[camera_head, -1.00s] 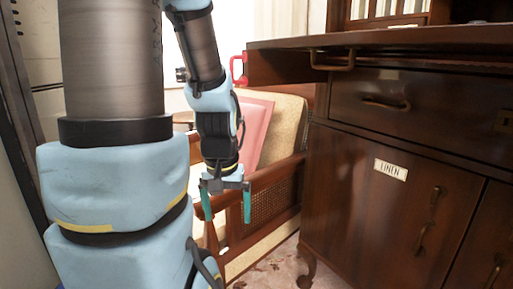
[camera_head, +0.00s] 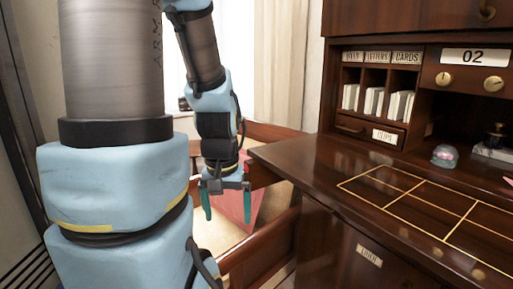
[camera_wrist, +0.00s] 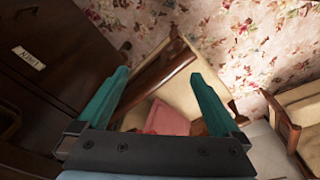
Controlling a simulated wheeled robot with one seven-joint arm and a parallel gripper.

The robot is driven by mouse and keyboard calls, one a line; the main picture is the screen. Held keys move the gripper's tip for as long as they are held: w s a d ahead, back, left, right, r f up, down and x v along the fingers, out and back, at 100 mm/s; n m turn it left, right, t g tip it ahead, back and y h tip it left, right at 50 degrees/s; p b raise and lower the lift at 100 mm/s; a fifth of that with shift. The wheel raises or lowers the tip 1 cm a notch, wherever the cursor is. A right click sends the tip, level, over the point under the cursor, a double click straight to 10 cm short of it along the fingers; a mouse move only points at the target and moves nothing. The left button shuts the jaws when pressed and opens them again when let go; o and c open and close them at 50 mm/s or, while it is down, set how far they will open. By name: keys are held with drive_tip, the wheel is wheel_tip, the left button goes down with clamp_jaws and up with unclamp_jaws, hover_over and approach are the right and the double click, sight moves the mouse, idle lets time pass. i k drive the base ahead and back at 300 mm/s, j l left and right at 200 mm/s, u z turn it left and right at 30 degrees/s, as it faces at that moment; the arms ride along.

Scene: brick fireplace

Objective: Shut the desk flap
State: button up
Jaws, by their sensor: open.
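The desk flap (camera_head: 330,168) is a dark wooden board in the head view, lying open and flat in front of the desk's cubbyholes. Its near part carries a grid of thin yellow lines. My gripper (camera_head: 226,203) hangs pointing down, left of the flap's left edge and apart from it. Its two green fingers are open and empty. In the wrist view, the open gripper (camera_wrist: 157,100) shows over a chair and the floor, with the desk's cupboard front at the left.
A glass-like dome (camera_head: 444,156) stands at the back of the flap, with a dark small item (camera_head: 497,136) further right. Cubbyholes (camera_head: 375,95) hold cards. A wooden armchair with a pink cushion (camera_wrist: 170,122) sits below my gripper. Patterned carpet (camera_wrist: 240,35) shows beyond.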

sight(463, 233)
drive_tip(key=k+l+u, duration=0.7)
drive_tip(key=k, duration=0.25)
drive_tip(key=j, duration=0.1)
